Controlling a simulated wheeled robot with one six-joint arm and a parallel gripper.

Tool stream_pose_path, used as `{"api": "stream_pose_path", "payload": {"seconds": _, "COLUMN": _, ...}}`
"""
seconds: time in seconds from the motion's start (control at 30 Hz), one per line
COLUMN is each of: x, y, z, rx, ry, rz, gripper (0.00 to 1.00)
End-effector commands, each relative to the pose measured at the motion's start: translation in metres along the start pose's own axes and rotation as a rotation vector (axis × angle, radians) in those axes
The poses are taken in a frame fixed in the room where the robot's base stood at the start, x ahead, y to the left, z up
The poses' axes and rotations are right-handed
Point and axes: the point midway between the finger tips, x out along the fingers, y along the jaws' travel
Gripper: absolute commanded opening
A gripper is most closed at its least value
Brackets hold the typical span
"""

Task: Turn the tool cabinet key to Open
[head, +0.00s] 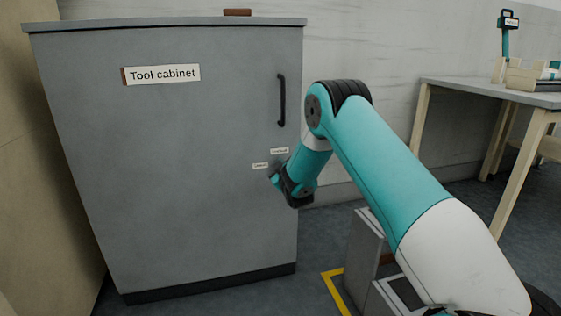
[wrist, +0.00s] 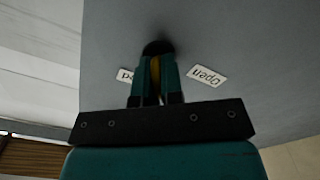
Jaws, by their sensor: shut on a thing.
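The grey tool cabinet (head: 180,190) stands at the left of the head view, its door shut and a "Tool cabinet" sign (head: 162,74) on it. My gripper (head: 274,178) is at the door's right side, just below two small white labels. In the wrist view my gripper (wrist: 156,82) is shut on the yellow key (wrist: 155,70), at a dark round lock (wrist: 157,47) in the door. The Open label (wrist: 207,76) is right of the fingers, upside down. Another label (wrist: 126,74) on the left is partly hidden. The key's exact angle is hard to tell.
A black door handle (head: 281,100) is above the labels. A reddish-brown block (head: 237,12) lies on top of the cabinet. A workbench (head: 480,92) with items on it stands at the right. Low grey boxes (head: 365,245) stand on the floor near my arm.

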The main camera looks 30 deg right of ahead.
Motion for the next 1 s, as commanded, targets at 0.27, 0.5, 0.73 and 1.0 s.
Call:
{"api": "stream_pose_path", "payload": {"seconds": 0.27, "x": 0.0002, "y": -0.0001, "z": -0.0049, "rx": -0.259, "ry": 0.003, "rz": -0.002, "gripper": 0.0}}
{"api": "stream_pose_path", "payload": {"seconds": 0.5, "x": 0.0002, "y": -0.0012, "z": -0.0044, "rx": -0.485, "ry": 0.004, "rz": -0.002, "gripper": 0.0}}
{"api": "stream_pose_path", "payload": {"seconds": 0.73, "x": 0.0002, "y": -0.0027, "z": -0.0033, "rx": -0.676, "ry": 0.004, "rz": -0.002, "gripper": 0.0}}
{"api": "stream_pose_path", "payload": {"seconds": 1.0, "x": 0.0003, "y": -0.0042, "z": -0.0022, "rx": -0.831, "ry": 0.005, "rz": 0.0, "gripper": 0.0}}
